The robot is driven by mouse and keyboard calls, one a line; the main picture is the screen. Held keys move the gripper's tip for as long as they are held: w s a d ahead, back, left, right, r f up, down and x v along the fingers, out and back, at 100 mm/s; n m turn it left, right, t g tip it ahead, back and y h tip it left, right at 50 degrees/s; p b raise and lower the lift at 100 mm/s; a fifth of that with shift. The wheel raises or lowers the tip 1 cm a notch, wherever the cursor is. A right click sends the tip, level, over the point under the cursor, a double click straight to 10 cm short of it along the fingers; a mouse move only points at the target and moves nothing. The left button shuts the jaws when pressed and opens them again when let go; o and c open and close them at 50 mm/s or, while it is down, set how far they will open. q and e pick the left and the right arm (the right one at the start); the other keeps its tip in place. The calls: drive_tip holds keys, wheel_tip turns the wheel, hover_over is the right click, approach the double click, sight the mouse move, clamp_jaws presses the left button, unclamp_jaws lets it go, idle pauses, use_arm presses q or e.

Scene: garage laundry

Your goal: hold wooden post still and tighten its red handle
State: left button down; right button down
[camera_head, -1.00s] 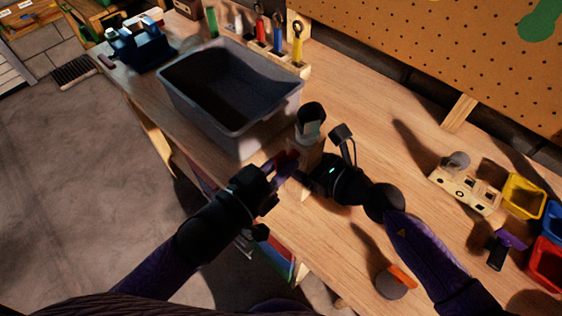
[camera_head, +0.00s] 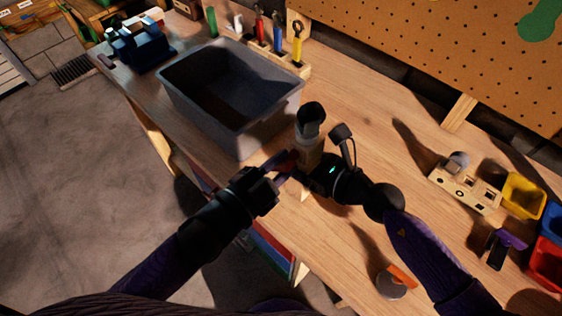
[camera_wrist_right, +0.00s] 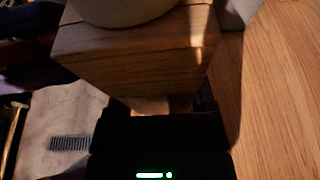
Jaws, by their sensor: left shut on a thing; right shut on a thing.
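The wooden post (camera_head: 309,146) stands upright on the workbench, with a pale and black round part on top. It fills the upper middle of the right wrist view (camera_wrist_right: 135,52). My right gripper (camera_head: 308,174) is shut on the post from the right. Its dark body covers the bottom of the right wrist view. My left gripper (camera_head: 280,166) reaches in from the left and is shut on the red handle (camera_head: 292,158) at the post's left side. The handle is mostly hidden by the fingers and shadow.
A grey bin (camera_head: 232,127) stands close behind and left of the post. Tools (camera_head: 279,32) stand in a rack behind it. A wooden block with holes (camera_head: 466,190) and small coloured bins (camera_head: 523,195) are at right. An orange-handled scraper (camera_head: 398,280) lies near the front edge.

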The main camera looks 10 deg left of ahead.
use_arm(q)
drive_tip(key=shift+a+f+m, duration=0.1)
drive_tip(key=shift+a+m, duration=0.05)
drive_tip(key=shift+m, duration=1.35)
drive_tip(key=c, duration=0.7)
unclamp_jaws()
drive_tip(key=v, duration=1.2)
